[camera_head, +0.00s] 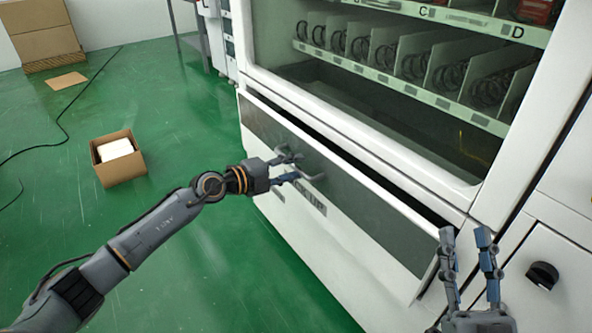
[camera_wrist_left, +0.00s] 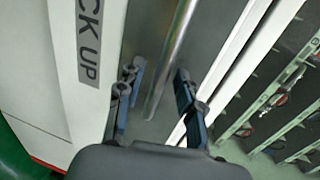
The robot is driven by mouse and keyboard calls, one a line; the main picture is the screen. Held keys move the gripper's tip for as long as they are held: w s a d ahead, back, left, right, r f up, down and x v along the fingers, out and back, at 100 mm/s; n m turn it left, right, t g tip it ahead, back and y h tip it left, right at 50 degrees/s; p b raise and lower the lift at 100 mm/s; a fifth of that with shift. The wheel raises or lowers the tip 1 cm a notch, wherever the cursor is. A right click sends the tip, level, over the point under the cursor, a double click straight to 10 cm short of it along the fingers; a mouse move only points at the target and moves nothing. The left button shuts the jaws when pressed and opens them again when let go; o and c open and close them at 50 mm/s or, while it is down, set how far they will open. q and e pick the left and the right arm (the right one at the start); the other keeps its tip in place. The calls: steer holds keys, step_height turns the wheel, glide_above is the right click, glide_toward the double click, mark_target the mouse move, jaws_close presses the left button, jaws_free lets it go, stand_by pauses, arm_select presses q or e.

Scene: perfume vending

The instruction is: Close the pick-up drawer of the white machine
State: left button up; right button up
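The pick-up drawer (camera_head: 372,207) of the white machine (camera_head: 520,172) has a dark grey front panel. It stands open, with a dark gap along its top edge that widens to the right. Its metal handle (camera_head: 316,177) also shows in the left wrist view (camera_wrist_left: 174,60). My left gripper (camera_head: 297,167) is at the handle. In the left wrist view its two fingers (camera_wrist_left: 157,82) are spread, with the handle bar between them; contact is unclear. My right gripper (camera_head: 465,233) is open and empty in front of the drawer's right end.
Shelves with black spiral coils (camera_head: 400,62) are above the drawer. A black knob (camera_head: 542,275) is on the white panel at right. An open cardboard box (camera_head: 118,170) and a black cable (camera_head: 62,125) lie on the green floor at left. Floor around the box is mostly clear.

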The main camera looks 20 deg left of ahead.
mark_target(308, 160)
arm_select(q)
steer(key=shift+w+d+f, duration=0.15)
steer(key=shift+w+d, duration=0.25)
steer(key=shift+w, duration=0.1)
arm_select(e)
steer(key=shift+s+r+t, duration=0.5)
steer(key=shift+r+t, duration=0.1)
steer(key=shift+r, duration=0.15)
arm_select(q)
jaws_close()
